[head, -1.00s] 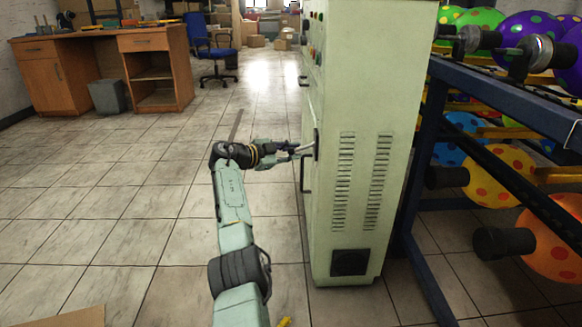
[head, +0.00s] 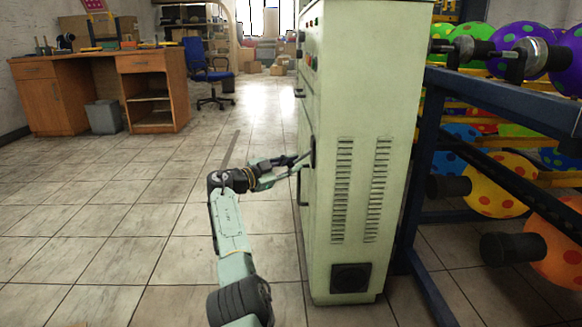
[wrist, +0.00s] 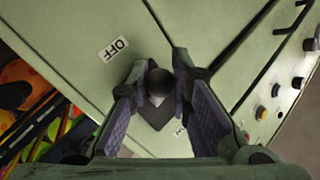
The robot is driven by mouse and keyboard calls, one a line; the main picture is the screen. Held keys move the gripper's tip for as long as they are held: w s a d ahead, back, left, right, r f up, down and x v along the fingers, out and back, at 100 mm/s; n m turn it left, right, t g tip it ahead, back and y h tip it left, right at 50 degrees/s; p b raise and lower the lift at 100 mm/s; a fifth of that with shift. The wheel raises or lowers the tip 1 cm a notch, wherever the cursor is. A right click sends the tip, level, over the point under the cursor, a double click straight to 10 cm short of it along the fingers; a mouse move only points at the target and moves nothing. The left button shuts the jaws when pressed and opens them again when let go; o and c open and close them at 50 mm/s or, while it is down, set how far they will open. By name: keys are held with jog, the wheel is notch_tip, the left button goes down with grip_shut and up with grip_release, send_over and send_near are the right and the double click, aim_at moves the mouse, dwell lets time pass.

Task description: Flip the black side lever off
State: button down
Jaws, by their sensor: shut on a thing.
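The black side lever (wrist: 158,84) is on the pale green cabinet (wrist: 75,50). Its round dark knob sits between my fingers in the wrist view, with a dark diamond-shaped base behind it. An "OFF" label (wrist: 113,50) is up and left of the knob. My gripper (wrist: 159,72) is shut on the lever, one finger on each side. In the head view my gripper (head: 292,162) reaches the cabinet's left face at mid height, where the lever is too small to make out clearly.
Several buttons (wrist: 268,102) and black handles are on another cabinet face. A blue rack (head: 426,150) with spotted balloons stands right of the cabinet. Open tiled floor (head: 130,220) lies to the left. A wooden desk (head: 60,95) and blue chair (head: 207,73) stand farther back.

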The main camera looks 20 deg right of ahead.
jog(key=c, duration=1.4)
grip_release()
jog(key=shift+c, duration=0.2)
jog(key=v, duration=1.2)
jog(key=shift+a+r, duration=0.1)
